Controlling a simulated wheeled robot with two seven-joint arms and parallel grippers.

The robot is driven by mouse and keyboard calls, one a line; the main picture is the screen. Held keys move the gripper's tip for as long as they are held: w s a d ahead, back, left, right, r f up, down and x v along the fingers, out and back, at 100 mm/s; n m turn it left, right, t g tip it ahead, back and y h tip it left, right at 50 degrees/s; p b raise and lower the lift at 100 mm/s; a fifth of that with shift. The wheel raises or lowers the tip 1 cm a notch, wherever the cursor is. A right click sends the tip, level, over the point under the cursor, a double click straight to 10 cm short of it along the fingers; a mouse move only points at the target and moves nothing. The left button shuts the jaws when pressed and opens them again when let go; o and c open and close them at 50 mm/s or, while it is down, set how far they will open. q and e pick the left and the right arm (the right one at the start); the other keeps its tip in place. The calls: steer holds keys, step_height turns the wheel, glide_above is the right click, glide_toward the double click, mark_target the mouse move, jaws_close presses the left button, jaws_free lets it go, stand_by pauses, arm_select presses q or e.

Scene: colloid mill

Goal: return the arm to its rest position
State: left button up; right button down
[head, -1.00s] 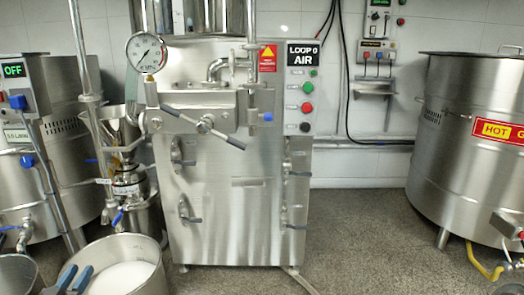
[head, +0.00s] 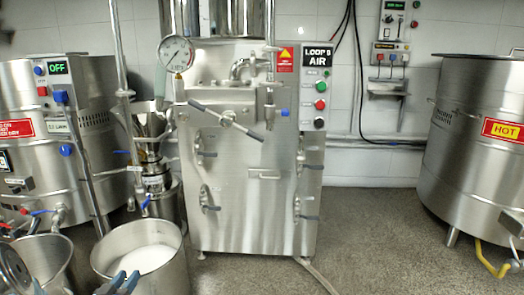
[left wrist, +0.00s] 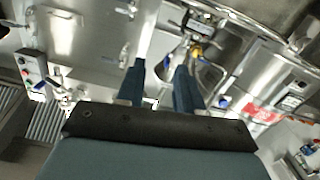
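My left gripper (head: 122,284) shows only its blue fingertips at the bottom edge of the head view. They appear in front of the lower left rim of a steel pot (head: 172,258) with white contents; I cannot tell the gap between them in depth. In the left wrist view my left gripper (left wrist: 159,88) has its two blue fingers apart with nothing held between them. The rest of my left arm is hidden below the head view. My right gripper is in neither view.
The steel mill cabinet (head: 250,190) stands ahead, with a gauge (head: 176,54) and lever handle (head: 226,121). A tank (head: 40,95) is at left; another tank (head: 470,140) with a HOT label is at right. The floor (head: 390,235) between cabinet and right tank is mostly clear.

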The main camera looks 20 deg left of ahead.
arm_select(q)
steer(key=w+d+f+g+h, duration=0.3)
steer(key=w+d+f+g, duration=0.15)
steer(key=d+f, duration=0.75)
steer(key=s+d+f+g+h, duration=0.1)
steer(key=s+d+f+g, duration=0.1)
steer(key=d+f, duration=0.35)
steer(key=s+d+f+m+g+h, duration=0.1)
steer(key=s+d+f+g+h, duration=0.15)
steer(key=d, duration=0.65)
steer(key=s+d+f+g+h, duration=0.1)
steer(key=s+d+f+g, duration=0.15)
steer(key=d, duration=0.45)
steer(key=s+d+f+m+g, duration=0.1)
steer(key=s+d+f+g, duration=0.3)
steer(key=s+d, duration=0.5)
step_height(320, 180, up, 15)
steer(key=p, duration=1.4)
steer(key=shift+s+d+m+g+h, duration=0.25)
steer(key=shift+s+m+g+h, duration=0.1)
steer(key=shift+h, duration=0.1)
steer(key=shift+r, duration=0.1)
steer(key=shift+w+a, duration=0.1)
